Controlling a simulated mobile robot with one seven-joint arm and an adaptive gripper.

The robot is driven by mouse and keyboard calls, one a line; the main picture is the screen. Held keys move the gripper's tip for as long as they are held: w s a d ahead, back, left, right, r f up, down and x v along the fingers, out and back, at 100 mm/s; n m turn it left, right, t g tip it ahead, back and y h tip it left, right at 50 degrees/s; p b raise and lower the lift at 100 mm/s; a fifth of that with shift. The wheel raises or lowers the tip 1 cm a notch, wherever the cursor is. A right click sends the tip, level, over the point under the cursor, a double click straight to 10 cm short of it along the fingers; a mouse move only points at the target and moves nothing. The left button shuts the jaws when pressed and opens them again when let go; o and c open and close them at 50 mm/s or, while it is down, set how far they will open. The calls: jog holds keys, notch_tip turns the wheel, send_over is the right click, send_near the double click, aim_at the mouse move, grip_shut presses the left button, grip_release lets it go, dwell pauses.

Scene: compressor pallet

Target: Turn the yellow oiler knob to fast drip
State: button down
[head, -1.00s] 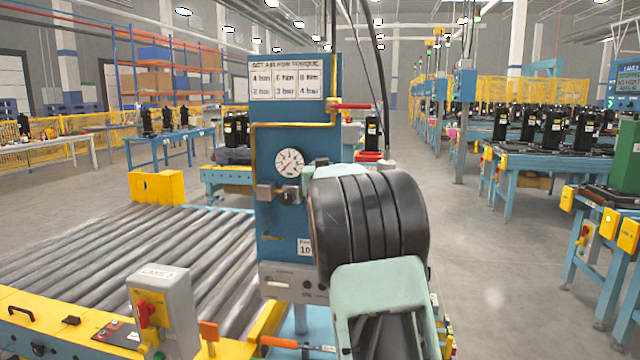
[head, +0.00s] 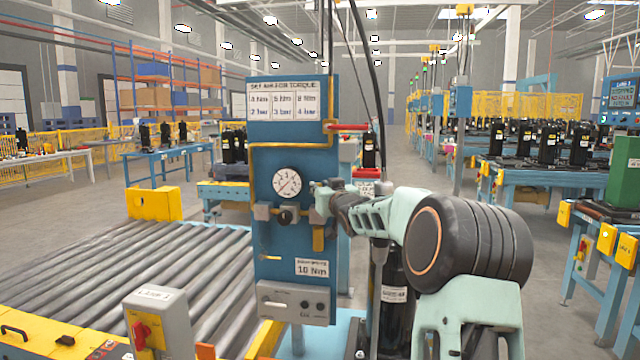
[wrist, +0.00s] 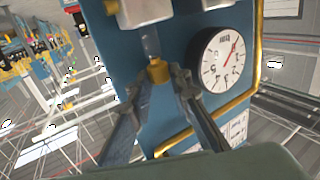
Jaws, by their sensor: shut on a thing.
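The yellow oiler knob (wrist: 158,70) shows in the wrist view, below a clear sight piece and a grey metal body (wrist: 142,12) on the blue panel. My gripper (wrist: 159,83) is shut on the knob, with one fingertip on each side of it. In the head view my gripper (head: 326,197) reaches the right edge of the blue panel (head: 288,160) from the right, and it hides the knob there. Drip marks for the knob cannot be made out.
A round white gauge (head: 287,182) sits left of my gripper, and a dark regulator knob (head: 285,216) is below it. A red-handled valve (head: 348,127) sticks out above. A roller conveyor (head: 160,270) lies at left. A black compressor (head: 393,290) stands under my arm.

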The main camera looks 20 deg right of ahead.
dwell(0.6)
jog(key=c, duration=2)
grip_release()
jog(key=shift+c, duration=0.2)
jog(key=shift+s, duration=0.1)
jog(key=s+a, duration=0.1)
jog(key=s, duration=1)
jog(key=shift+s, duration=0.4)
